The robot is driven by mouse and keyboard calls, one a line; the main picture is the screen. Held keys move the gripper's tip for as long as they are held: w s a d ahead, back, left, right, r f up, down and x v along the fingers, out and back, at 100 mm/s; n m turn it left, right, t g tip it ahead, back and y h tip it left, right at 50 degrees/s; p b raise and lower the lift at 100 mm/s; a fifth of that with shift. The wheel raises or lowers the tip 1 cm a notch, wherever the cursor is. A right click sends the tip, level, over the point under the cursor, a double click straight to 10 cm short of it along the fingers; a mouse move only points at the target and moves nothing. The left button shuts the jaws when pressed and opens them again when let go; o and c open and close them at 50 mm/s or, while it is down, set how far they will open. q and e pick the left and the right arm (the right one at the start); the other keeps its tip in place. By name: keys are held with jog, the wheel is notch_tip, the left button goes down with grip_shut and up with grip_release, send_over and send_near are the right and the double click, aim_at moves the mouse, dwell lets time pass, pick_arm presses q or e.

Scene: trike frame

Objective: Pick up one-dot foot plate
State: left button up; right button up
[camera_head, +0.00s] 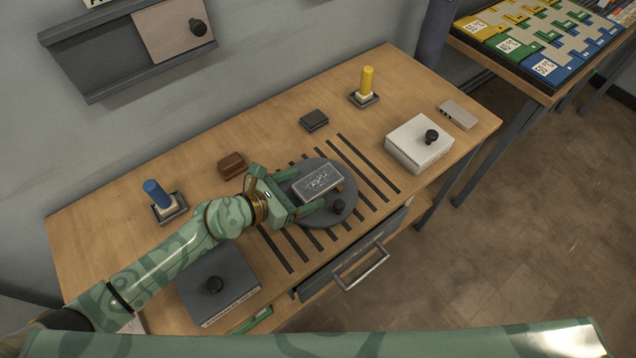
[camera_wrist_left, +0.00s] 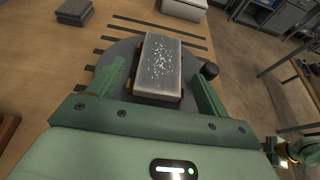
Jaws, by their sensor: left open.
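A grey rectangular block (camera_head: 318,183) with pale speckled markings on its top lies on a round dark turntable (camera_head: 300,217). The block also shows in the left wrist view (camera_wrist_left: 158,66), with brown parts under its edges. I cannot make out a single dot on it, so I cannot tell whether it is the one-dot foot plate. My left gripper (camera_head: 303,192) is open, with one finger on each side of the block's near end. In the left wrist view a gap shows between each finger and the block.
A dark knob (camera_head: 338,206) stands beside the block. Around lie a brown block (camera_head: 232,165), a small black block (camera_head: 314,120), blue (camera_head: 157,194) and yellow (camera_head: 367,79) posts, a white box (camera_head: 420,145), a dark box (camera_head: 217,286) and a thin grey plate (camera_head: 457,115).

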pick_arm(q)
jog(key=shift+x, duration=0.9)
jog(key=shift+s, duration=0.1)
pick_arm(e)
jog(key=shift+s+a+f, duration=0.1)
jog(key=shift+a+f, duration=0.15)
pick_arm(q)
jog(key=c, duration=1.3)
jog(key=shift+o, duration=0.2)
jog(key=shift+r, duration=0.1)
